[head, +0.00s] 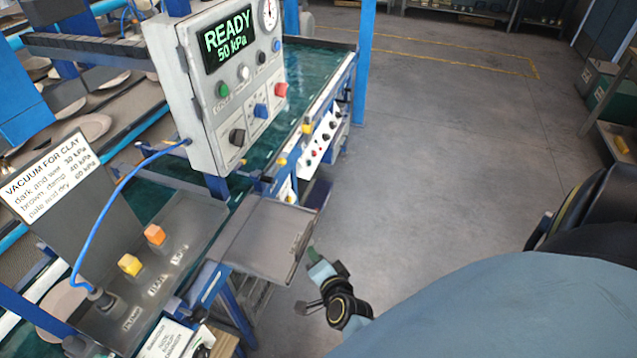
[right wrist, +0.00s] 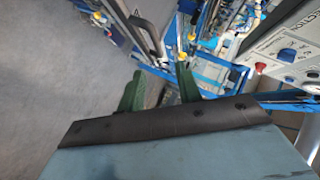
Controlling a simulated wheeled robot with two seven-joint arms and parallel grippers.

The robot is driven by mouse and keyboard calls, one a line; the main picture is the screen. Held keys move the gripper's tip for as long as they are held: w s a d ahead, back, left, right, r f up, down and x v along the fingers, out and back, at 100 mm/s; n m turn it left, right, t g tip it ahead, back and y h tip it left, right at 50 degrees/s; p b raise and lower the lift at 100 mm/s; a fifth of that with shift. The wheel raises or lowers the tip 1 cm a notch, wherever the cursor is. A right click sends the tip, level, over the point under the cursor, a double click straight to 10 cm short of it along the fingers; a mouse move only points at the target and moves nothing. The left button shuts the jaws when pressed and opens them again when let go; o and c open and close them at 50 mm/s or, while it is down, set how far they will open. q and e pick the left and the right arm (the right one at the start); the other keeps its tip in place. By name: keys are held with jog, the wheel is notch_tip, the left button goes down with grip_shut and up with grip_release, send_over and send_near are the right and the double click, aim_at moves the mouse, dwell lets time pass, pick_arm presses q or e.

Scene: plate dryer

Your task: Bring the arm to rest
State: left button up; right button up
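My right gripper shows in the right wrist view (right wrist: 160,88) with its two green fingers apart and nothing seen between them. In the head view the right gripper (head: 318,262) is small and partly turned away, in front of and below the small grey tray (head: 262,240), over the floor. It appears apart from the tray. My left gripper is not in view. The control box (head: 205,110) stands upright at the bench, and its screen (head: 228,42) reads READY 50 kPa.
A sign (head: 45,172) lists vacuum levels for clay. Plates (head: 85,128) lie at left. The floor (head: 440,130) to the right is open.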

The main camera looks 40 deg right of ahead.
dwell(0.4)
jog(key=s+a+f+n+g+y+b, duration=0.1)
jog(key=s+a+f+n+b, duration=0.2)
jog(key=f, duration=0.5)
jog(key=s+a+f+n+g+y+b, duration=0.2)
jog(key=s+a+f+n+b, duration=0.15)
jog(key=f, duration=0.45)
jog(key=s+a+f+n+g+y+b, duration=0.1)
jog(key=s+a+f+n+b, duration=0.2)
jog(key=f, duration=0.5)
jog(key=s+d+f+n+g+b, duration=0.2)
jog(key=s+f+n, duration=0.3)
jog(key=s+f, duration=0.4)
jog(key=s+d+f+n+g+b, duration=0.3)
jog(key=s+f, duration=0.7)
jog(key=s, duration=0.6)
jog(key=shift+s+d+n+g+b, duration=0.15)
jog(key=shift+s+n+g+b, duration=0.2)
jog(key=shift+n+g+b, duration=0.7)
jog(key=shift+m, duration=0.3)
